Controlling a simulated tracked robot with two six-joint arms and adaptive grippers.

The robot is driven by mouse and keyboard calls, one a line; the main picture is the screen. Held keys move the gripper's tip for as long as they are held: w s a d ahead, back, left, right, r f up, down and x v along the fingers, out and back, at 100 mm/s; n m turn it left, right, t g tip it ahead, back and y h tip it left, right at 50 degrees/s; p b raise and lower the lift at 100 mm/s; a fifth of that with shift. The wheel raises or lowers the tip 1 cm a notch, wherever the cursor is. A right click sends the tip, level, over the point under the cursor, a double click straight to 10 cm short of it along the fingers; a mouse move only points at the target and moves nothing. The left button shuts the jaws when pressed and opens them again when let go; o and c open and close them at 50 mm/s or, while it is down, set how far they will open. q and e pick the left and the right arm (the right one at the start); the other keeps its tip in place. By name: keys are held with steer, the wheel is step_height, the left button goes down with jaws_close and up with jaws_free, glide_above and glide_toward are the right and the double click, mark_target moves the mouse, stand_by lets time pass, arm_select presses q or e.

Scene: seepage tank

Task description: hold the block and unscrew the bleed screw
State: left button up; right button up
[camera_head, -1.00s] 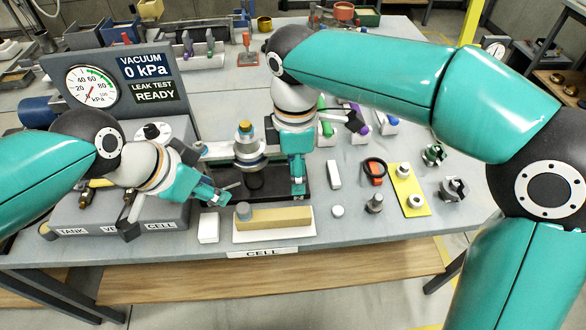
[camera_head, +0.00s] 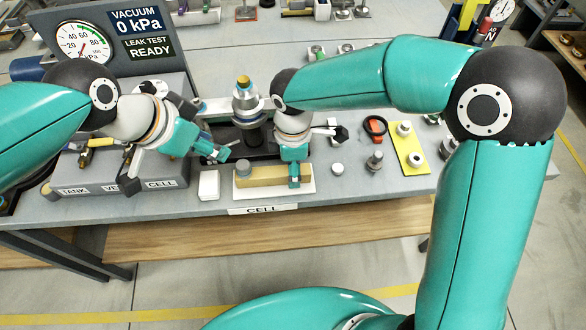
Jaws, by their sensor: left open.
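The tan block (camera_head: 272,174) lies on a white base plate (camera_head: 262,195) at the front of the bench. The bleed screw, a grey round knob (camera_head: 243,168), stands up at the block's left end. My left gripper (camera_head: 222,154) is open and empty, just left of and behind the screw, apart from it. My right gripper (camera_head: 294,174) points down at the block's right end and covers part of it. Its fingers show nearly edge-on, so I cannot tell whether they grip the block.
Behind the block, a round metal fitting (camera_head: 247,108) stands over a black tray. A white block (camera_head: 208,185) sits to the left. A small round cap (camera_head: 337,169), a grey knob (camera_head: 375,161) and a yellow plate (camera_head: 411,158) are on the right. The gauge panel (camera_head: 130,50) reads 0 kPa.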

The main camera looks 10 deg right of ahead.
steer(key=shift+f, duration=1)
jaws_close()
stand_by(0.5)
